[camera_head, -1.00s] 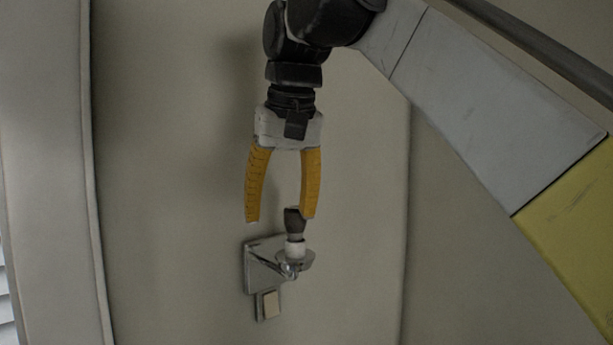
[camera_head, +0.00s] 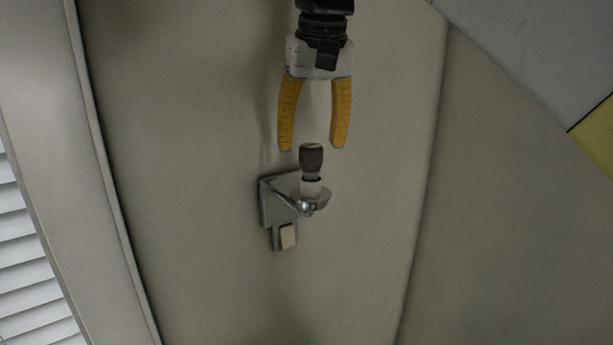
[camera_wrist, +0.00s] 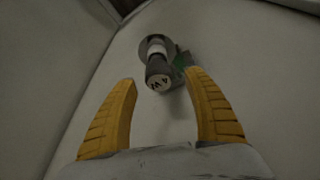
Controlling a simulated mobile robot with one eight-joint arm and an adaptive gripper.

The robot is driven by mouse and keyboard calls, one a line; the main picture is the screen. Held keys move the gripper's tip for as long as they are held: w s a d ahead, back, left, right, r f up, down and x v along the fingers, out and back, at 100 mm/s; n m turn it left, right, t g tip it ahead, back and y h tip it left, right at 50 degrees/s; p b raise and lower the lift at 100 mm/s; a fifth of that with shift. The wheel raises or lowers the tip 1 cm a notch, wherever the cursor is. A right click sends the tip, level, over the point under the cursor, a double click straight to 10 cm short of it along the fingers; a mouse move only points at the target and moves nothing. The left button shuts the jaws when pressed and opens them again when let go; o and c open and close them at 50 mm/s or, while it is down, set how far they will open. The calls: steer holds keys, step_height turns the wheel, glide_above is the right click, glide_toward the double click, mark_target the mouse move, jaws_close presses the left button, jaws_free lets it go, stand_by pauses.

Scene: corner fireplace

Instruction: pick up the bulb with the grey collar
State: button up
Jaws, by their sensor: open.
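The bulb with the grey collar (camera_head: 311,160) stands upright in a white socket on a metal wall fixture (camera_head: 279,199). My gripper (camera_head: 312,149) is open, with two yellow fingers pointing down. In the head view its tips are at about the height of the bulb's top, one to each side. I cannot tell whether they are level with it in depth.
A pale wall (camera_head: 190,150) stands behind the fixture. A window blind (camera_head: 30,270) is at lower left. The space around the bulb is free.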

steer(key=shift+x, duration=1.35)
steer(key=shift+r, duration=0.1)
steer(key=c, duration=1.1)
steer(key=shift+c, duration=0.2)
